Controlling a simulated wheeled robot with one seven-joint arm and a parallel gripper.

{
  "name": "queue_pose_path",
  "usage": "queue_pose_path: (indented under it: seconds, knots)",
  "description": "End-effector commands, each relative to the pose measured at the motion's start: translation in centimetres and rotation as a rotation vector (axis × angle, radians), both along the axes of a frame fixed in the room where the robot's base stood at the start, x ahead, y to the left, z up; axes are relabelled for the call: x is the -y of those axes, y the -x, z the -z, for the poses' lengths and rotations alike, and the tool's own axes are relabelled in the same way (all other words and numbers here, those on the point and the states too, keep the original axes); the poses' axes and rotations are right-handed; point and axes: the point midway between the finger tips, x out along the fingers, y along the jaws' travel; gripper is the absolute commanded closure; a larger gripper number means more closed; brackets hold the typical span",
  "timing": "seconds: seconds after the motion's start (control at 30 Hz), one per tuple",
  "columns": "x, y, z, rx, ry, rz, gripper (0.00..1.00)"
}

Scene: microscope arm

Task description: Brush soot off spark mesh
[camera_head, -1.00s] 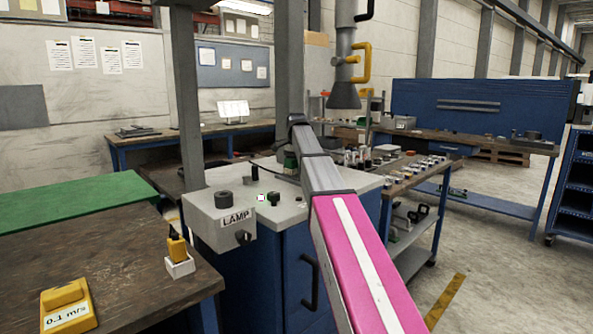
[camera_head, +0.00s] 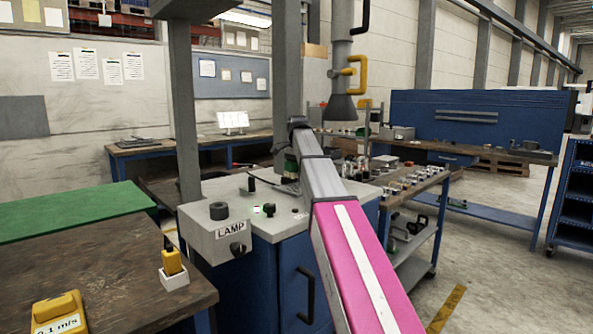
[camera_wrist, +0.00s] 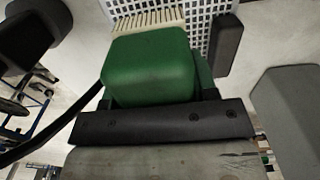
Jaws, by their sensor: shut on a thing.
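In the wrist view, my gripper (camera_wrist: 158,62) is shut on a brush with a green block handle (camera_wrist: 152,66). A row of cream bristles (camera_wrist: 150,19) sticks out beyond the handle. A white mesh with square dark holes (camera_wrist: 197,14) lies just beyond the bristles at the top of the picture. The bristles overlap the mesh in view, but I cannot tell whether they touch. In the head view, my gripper (camera_head: 291,152) is small and over the back of the grey cabinet top. A bit of green shows there; the mesh is hidden or too small to make out.
The grey cabinet (camera_head: 258,188) carries a LAMP box (camera_head: 217,240) with knobs. A workbench (camera_head: 90,262) with yellow items stands left. A cart (camera_head: 412,190) of small parts stands right, and a fume duct (camera_head: 341,105) hangs above. Floor at the right is open.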

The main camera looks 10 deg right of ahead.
Motion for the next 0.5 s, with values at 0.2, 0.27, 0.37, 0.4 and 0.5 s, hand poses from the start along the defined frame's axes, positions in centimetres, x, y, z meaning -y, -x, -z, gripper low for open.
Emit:
queue_pose_path:
  seconds: [0.2,0.27,0.37,0.4,0.5]
  knots:
    - [0.0,1.5,0.3,0.000,0.000,0.000,0.66]
    - [0.0,1.5,0.6,0.000,0.000,0.000,0.66]
    - [0.0,1.5,1.2,-0.001,0.001,0.000,0.66]
    - [0.0,1.5,1.5,-0.001,0.000,0.000,0.66]
    - [0.0,1.5,2.3,-0.001,0.000,0.000,0.66]
